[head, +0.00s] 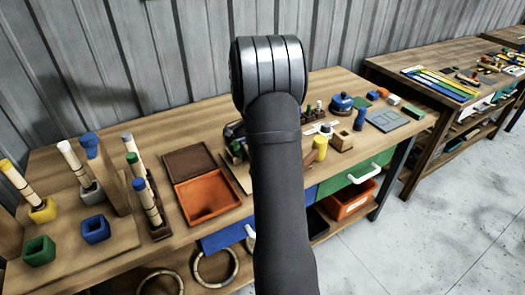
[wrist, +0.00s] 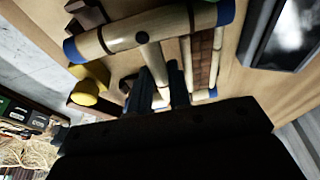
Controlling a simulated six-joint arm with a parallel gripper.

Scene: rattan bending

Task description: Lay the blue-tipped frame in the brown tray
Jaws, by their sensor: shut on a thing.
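The blue-tipped frame shows in the wrist view as pale rattan poles (wrist: 135,33) with dark bands and blue end caps. My gripper (wrist: 163,88) is shut on one of its pale bars. In the head view my own arm hides the gripper and the frame.
Coloured holders with upright poles (head: 75,165) stand on the bench at left. A yellow-topped post (head: 319,148) and a blue round tool (head: 341,102) stand right of my arm. A grey-faced dark object (wrist: 288,35) shows in the wrist view. Another bench stands at right.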

